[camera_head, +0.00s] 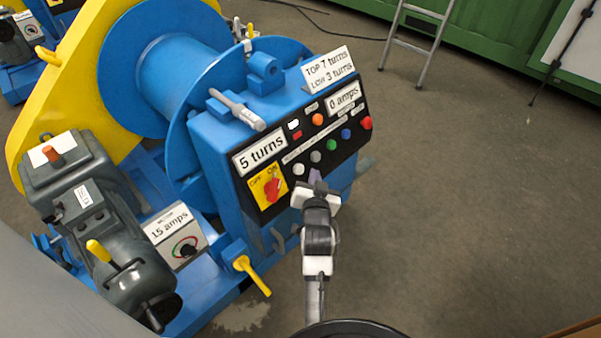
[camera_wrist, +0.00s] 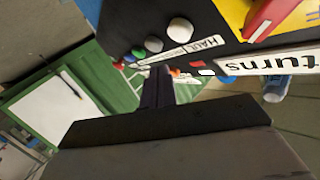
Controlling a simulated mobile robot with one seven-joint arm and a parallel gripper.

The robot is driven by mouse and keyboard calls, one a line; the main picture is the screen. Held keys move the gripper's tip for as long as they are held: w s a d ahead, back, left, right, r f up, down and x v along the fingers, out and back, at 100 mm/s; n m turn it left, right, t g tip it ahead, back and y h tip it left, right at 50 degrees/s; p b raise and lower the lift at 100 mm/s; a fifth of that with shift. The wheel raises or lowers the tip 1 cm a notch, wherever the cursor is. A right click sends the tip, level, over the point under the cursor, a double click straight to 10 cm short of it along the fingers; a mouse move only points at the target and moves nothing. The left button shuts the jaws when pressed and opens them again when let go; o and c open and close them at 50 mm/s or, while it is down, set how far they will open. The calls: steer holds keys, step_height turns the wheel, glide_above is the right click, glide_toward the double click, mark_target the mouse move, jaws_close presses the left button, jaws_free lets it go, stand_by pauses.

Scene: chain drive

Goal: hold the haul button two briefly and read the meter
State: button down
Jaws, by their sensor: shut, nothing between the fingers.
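The control panel (camera_head: 283,205) on the blue winch carries a slanting row of buttons: white (camera_head: 298,169), grey (camera_head: 315,156), green (camera_head: 331,144) and blue (camera_head: 346,133). A HAUL label (camera_wrist: 203,48) runs beside the white button (camera_wrist: 180,30) and grey button (camera_wrist: 153,44) in the wrist view; which one is button two I cannot tell. The upper meter (camera_head: 344,98) reads 0 amps. My gripper (camera_head: 316,178) is shut and empty, its tips just in front of the panel's lower part, near the white and grey buttons. Contact with a button cannot be made out.
A display (camera_head: 261,156) reads 5 turns, and a sign (camera_head: 328,68) says top 7, low 3 turns. The red OFF/ON switch (camera_head: 271,188) sits left of my gripper. A motor box (camera_head: 170,230) reads 1.5 amps. Floor to the right is clear.

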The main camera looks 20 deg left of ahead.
mark_target(303, 167)
steer(key=shift+w+a+f, duration=0.25)
steer(key=shift+a+f, duration=0.1)
steer(key=shift+a, duration=0.25)
steer(key=shift+w+a+f, duration=0.2)
steer(key=shift+a+f, duration=0.1)
steer(key=shift+a, duration=0.3)
stand_by(1.2)
steer(key=shift+w+a+f+b, duration=0.1)
steer(key=shift+a+f+b, duration=0.1)
steer(key=shift+a+b, duration=0.15)
steer(key=shift+w+a+f, duration=0.15)
steer(key=shift+a+f, duration=0.1)
steer(key=shift+a, duration=0.2)
stand_by(1.9)
steer(key=shift+d+r, duration=0.1)
stand_by(1.1)
steer(key=shift+s+d+r+p, duration=0.15)
steer(key=shift+d+r+p, duration=0.1)
steer(key=shift+d, duration=0.1)
steer(key=shift+s+d+r+p, duration=0.1)
steer(key=shift+s+d+p, duration=0.1)
steer(key=shift+d, duration=0.15)
